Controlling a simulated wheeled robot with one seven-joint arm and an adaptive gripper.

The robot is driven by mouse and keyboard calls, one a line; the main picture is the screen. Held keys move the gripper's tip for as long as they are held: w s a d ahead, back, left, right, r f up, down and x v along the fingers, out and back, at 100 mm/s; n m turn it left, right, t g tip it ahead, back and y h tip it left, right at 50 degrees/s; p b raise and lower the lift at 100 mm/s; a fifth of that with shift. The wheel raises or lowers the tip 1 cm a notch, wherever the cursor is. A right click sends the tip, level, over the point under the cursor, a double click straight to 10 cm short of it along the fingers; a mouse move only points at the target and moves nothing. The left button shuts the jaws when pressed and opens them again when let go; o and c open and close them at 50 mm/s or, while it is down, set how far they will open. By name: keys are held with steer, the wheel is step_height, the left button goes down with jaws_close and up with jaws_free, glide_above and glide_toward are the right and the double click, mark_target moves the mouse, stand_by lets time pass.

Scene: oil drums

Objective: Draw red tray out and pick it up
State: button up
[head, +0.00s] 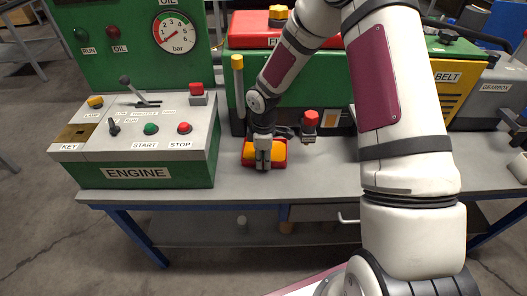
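The red tray (282,160) is a small red piece with an orange-yellow inside. It sits on the grey workbench (325,182), at the foot of the green engine housing. My arm comes in from the right and hides part of the bench and the machine behind.
The engine control box (145,150) stands left of the tray. A yellow-topped dipstick (238,75) and a red-topped valve (310,122) stand close beside my gripper. The green engine housing (335,75) rises behind. The bench's front strip is clear. A drawer handle (347,218) projects below.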

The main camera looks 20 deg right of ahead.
mark_target(264, 179)
steer(key=shift+f, duration=0.4)
jaws_close()
steer(key=shift+r, duration=0.2)
steer(key=shift+s, duration=0.15)
steer(key=shift+s+a+p, duration=0.25)
steer(key=shift+s+p, duration=0.1)
steer(key=shift+s, duration=0.3)
steer(key=shift+s+a+p, duration=0.2)
steer(key=shift+s+p, duration=0.1)
steer(key=shift+s, duration=0.35)
steer(key=shift+s+a, duration=0.1)
steer(key=shift+s, duration=0.2)
steer(key=shift+s+a, duration=0.1)
steer(key=shift+s, duration=0.25)
